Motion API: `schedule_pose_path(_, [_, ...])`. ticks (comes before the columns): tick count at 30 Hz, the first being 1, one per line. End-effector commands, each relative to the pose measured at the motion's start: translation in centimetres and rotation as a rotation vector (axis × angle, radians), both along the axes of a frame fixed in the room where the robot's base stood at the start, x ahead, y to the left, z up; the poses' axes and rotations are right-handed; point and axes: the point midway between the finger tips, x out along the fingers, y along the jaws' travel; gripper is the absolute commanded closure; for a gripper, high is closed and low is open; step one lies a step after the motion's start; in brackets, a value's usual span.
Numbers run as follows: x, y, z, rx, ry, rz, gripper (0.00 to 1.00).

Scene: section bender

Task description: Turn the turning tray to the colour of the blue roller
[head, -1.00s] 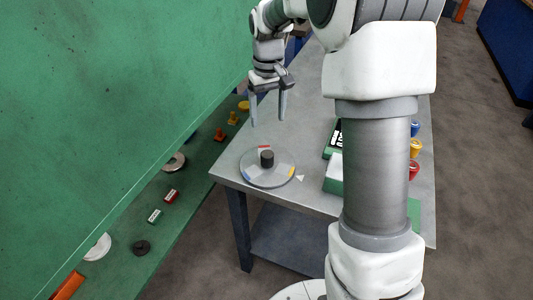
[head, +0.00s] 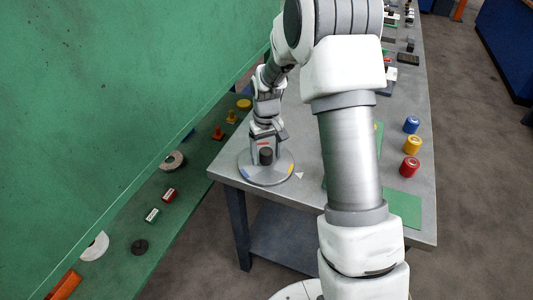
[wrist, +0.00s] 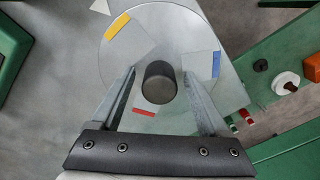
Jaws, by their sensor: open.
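The turning tray (head: 268,179) is a pale round disc near the table's left front corner, with a dark upright knob (head: 265,157) at its middle. It carries red, yellow and blue marks. In the wrist view the yellow mark (wrist: 117,24) is nearest the white triangle (wrist: 99,6), the blue mark (wrist: 215,64) is at the right, and the red mark (wrist: 145,112) is at the bottom. My gripper (wrist: 160,74) is open, its fingers on either side of the knob with gaps visible. The blue roller (head: 411,124) stands at the table's right side.
A yellow roller (head: 412,145) and a red roller (head: 410,167) stand in line with the blue one. A green machine wall (head: 130,90) rises close on the left. A green mat (head: 402,208) lies at the table's front right. My arm hides part of the table.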

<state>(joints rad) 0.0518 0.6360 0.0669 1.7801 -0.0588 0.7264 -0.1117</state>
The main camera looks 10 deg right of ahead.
Motion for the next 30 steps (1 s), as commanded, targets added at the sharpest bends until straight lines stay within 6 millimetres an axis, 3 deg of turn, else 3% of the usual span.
schedule_pose_path(5, [0.0, 0.0, 0.01, 0.0, 0.0, 0.0, 0.22])
schedule_pose_path(18, [0.01, 0.0, 0.04, 0.0, 0.0, 0.0, 0.99])
schedule_pose_path(30, [0.02, 0.02, 0.07, 0.001, 0.0, 0.0, 1.0])
